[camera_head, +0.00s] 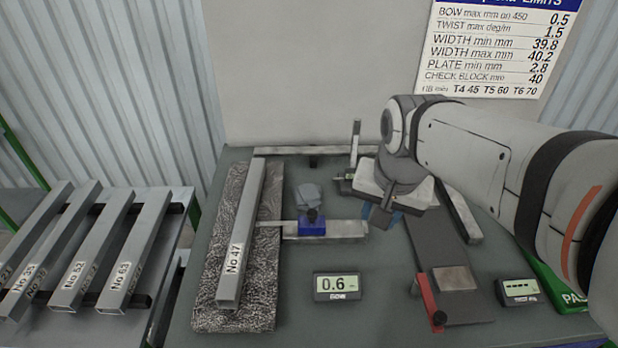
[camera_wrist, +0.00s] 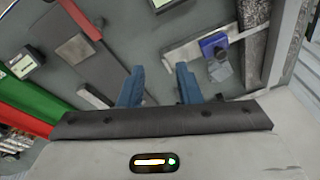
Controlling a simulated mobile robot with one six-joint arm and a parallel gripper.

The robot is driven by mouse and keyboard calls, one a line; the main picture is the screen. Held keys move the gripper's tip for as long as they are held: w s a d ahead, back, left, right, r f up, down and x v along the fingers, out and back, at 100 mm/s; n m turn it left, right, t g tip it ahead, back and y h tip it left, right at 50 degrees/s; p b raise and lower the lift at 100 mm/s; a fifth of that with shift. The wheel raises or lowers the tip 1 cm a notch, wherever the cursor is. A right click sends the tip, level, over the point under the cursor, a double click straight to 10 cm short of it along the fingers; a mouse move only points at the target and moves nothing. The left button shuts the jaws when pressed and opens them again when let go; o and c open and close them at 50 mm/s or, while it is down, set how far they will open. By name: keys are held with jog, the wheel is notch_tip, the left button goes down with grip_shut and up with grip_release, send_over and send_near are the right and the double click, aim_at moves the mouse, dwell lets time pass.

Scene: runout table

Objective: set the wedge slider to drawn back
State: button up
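The bar's left end reaches the grey profile marked No 47 (camera_head: 240,235). A small grey piece (camera_head: 307,195) is just behind the block. The blue block also shows in the wrist view (camera_wrist: 214,44), to the right of my fingers. My gripper (camera_head: 382,216) is to the right of the bar's right end, fingers downward. In the wrist view its two blue fingers (camera_wrist: 160,78) stand apart with nothing between them.
The bow display (camera_head: 338,287) reads 0.6; the twist display (camera_head: 520,290) shows dashes. A rack (camera_head: 178,240) with several profiles stands left. Table around the bow display is clear.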

jog(key=o, duration=0.3)
jog(key=w+a+f+m+b, duration=0.1)
jog(key=w+m, duration=0.1)
jog(key=w+a+f+m+b, duration=0.1)
jog(key=w+a+m, duration=0.1)
jog(key=w, duration=0.1)
jog(key=w+a+f+m+g+b, duration=0.1)
jog(key=w+m, duration=0.1)
jog(key=w, duration=0.1)
jog(key=shift+w+a+f, duration=0.1)
jog(key=shift+w+a, duration=0.1)
jog(key=shift+a, duration=0.05)
jog(key=shift+o, duration=0.2)
jog(key=m+g+b, duration=0.2)
jog(key=m+b, duration=0.1)
jog(key=m, duration=0.5)
send_over(312, 212)
notch_tip(312, 212, down, 5)
notch_tip(312, 212, down, 8)
jog(key=shift+r, duration=0.2)
grip_shut()
